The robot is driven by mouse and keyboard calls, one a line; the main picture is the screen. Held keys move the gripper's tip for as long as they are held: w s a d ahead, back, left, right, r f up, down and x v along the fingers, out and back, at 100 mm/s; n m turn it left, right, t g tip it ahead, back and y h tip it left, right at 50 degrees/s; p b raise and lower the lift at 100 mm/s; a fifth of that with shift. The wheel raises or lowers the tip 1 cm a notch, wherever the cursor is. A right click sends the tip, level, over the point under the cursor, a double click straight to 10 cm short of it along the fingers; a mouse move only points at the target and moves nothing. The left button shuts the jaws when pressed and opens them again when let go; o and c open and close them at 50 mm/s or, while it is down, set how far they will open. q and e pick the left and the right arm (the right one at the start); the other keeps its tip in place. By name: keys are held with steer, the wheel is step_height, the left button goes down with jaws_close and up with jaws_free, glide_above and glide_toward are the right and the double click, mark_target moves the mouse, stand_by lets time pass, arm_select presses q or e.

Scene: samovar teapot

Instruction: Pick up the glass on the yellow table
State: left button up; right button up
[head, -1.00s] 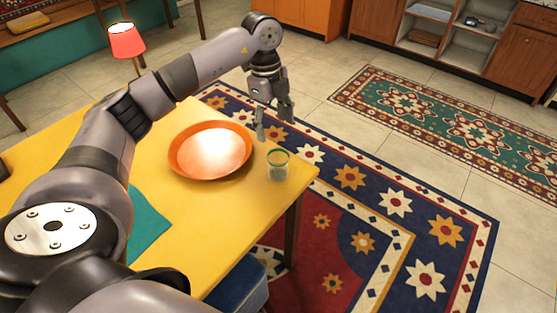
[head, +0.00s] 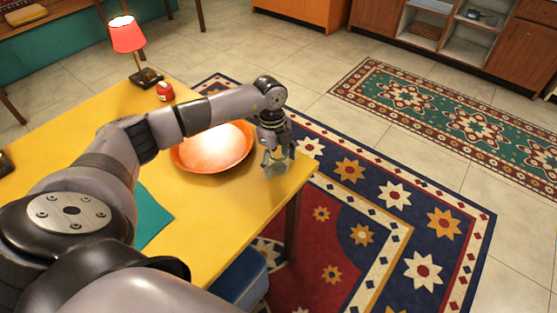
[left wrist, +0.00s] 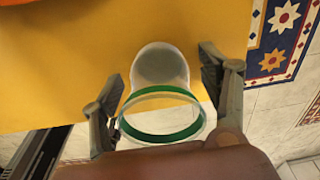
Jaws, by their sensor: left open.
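The glass (head: 277,168) stands upright near the far right corner of the yellow table (head: 228,217). It is clear with a green band at its rim. My left gripper (head: 278,158) is over the glass and hides its upper part in the head view. In the left wrist view the glass (left wrist: 161,84) lies between the two open fingers of my left gripper (left wrist: 163,95), with some room at each side. I cannot tell whether a finger touches it. My right gripper is not in view.
An orange plate (head: 214,150) lies just left of the glass. A red lamp (head: 127,36) and a small red object (head: 165,91) stand at the table's back. A teal cloth (head: 153,215) lies near my arm. A blue seat (head: 240,280) is below the table's right edge.

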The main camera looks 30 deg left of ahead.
arm_select(q)
steer(key=shift+f, duration=0.2)
steer(key=c, duration=1.3)
